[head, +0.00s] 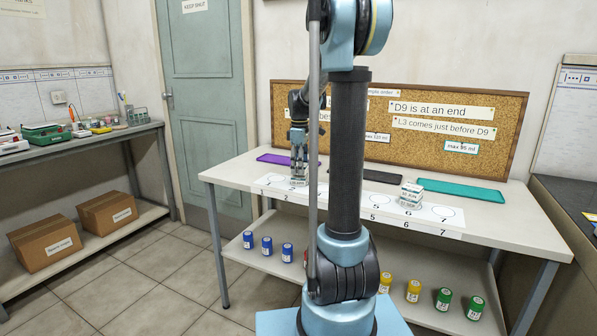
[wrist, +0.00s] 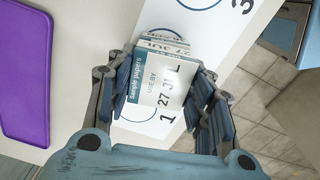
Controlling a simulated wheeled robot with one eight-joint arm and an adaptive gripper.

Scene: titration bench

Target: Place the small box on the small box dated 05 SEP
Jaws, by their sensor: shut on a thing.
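My gripper (head: 298,150) points down over the left part of the numbered strip, near position 2. In the wrist view its fingers (wrist: 160,95) are shut on a small white box (wrist: 152,80) with a teal band reading "Sample papers" and the date 27 JUL. Another date edge, also reading 27 JUL, shows just beyond its label; I cannot tell whether it belongs to the same box. In the head view small white boxes (head: 299,181) show below the fingers; whether the held one touches anything is unclear. A second stack of small white boxes (head: 411,195) stands near position 6, its dates too small to read.
The white numbered strip (head: 446,212) runs along the table's front. Purple (head: 273,158), dark (head: 382,176) and teal (head: 462,190) mats lie behind it. A corkboard (head: 430,155) stands at the back. Blue (head: 267,246), yellow (head: 413,291) and green (head: 443,299) jars stand on the lower shelf.

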